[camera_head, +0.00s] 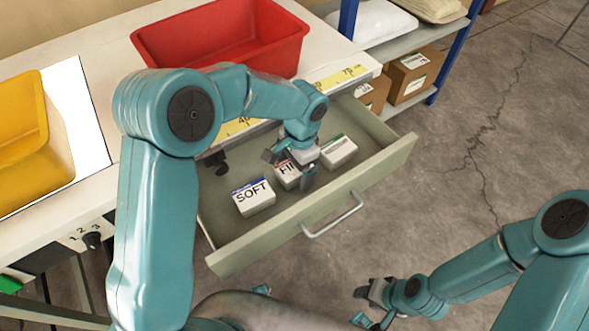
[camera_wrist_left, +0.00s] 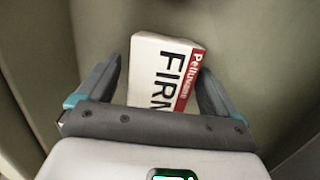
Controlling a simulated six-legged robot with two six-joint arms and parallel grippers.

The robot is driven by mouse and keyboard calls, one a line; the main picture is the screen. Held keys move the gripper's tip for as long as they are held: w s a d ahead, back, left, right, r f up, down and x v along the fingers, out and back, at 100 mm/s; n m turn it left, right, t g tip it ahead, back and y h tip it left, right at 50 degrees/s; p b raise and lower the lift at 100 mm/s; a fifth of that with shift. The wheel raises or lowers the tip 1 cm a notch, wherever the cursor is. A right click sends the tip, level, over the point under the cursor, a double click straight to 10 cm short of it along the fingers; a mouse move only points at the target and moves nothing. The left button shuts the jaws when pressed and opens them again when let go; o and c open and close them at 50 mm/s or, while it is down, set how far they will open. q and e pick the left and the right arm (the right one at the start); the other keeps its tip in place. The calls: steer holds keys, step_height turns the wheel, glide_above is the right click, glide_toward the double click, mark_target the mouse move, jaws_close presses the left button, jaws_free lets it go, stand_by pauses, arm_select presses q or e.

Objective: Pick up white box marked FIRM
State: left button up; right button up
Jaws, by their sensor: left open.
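The white box marked FIRM (camera_head: 287,174) has a red band and lies in the open drawer (camera_head: 345,196), between two other white boxes. My left gripper (camera_head: 289,170) reaches down into the drawer over it and hides part of it. In the left wrist view the FIRM box (camera_wrist_left: 163,72) sits between the two spread fingers of the left gripper (camera_wrist_left: 160,85), its lower end hidden by the gripper body. The left gripper is open. My right gripper (camera_head: 372,304) is low at the lower right, away from the drawer; its jaw state is unclear.
The box marked SOFT (camera_head: 253,197) lies left of the FIRM box, and a white box with a green band (camera_head: 338,151) lies close on its right. The drawer front with its handle (camera_head: 334,217) stands nearest me. A red bin (camera_head: 222,42) and a yellow bin (camera_head: 30,140) stand on the table.

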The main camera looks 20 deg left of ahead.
arm_select(q)
steer(key=c, duration=1.1)
